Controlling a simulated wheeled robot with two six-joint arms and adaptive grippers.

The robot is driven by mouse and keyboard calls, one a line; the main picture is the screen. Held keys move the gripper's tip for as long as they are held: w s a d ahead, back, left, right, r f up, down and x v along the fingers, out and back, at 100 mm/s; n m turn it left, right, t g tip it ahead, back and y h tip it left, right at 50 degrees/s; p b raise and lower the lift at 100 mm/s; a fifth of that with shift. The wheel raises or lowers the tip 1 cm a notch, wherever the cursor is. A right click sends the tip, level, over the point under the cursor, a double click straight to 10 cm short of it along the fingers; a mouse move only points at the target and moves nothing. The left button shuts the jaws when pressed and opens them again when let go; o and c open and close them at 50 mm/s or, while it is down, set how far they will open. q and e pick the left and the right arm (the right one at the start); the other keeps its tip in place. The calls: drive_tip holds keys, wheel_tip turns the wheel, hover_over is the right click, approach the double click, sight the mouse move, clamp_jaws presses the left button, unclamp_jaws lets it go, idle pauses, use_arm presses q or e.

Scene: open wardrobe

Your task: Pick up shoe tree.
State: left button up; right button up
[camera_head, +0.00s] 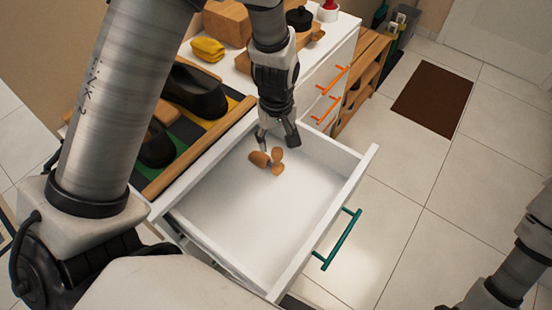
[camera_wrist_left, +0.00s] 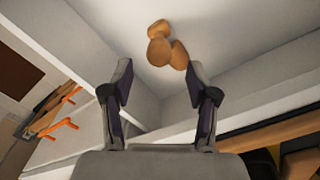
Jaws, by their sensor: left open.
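The shoe tree (camera_head: 267,160) is an orange-brown wooden piece lying on the white floor of the open drawer (camera_head: 262,222), towards its back. It also shows in the left wrist view (camera_wrist_left: 160,48), beyond the fingertips. My left gripper (camera_head: 278,144) is open and empty, pointing down into the drawer just above and beside the shoe tree. In the left wrist view the two fingers (camera_wrist_left: 158,78) stand apart, with the shoe tree ahead of the gap and a little to the right. No contact is visible. My right gripper is not in view; only part of my right arm shows at the lower right.
The drawer's walls and teal handle (camera_head: 337,240) surround the space. Black shoes (camera_head: 196,92) stand on a shelf to the left. A white cabinet with orange handles (camera_head: 330,82) is behind. A brown mat (camera_head: 432,98) lies on the clear tiled floor at right.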

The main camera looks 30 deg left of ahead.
sight(277, 157)
use_arm(q)
drive_tip(key=f, duration=0.7)
drive_tip(key=shift+w+f, duration=0.2)
drive_tip(key=shift+f, duration=0.2)
drive_tip(key=shift+s+r, duration=0.1)
drive_tip(key=c, duration=1.1)
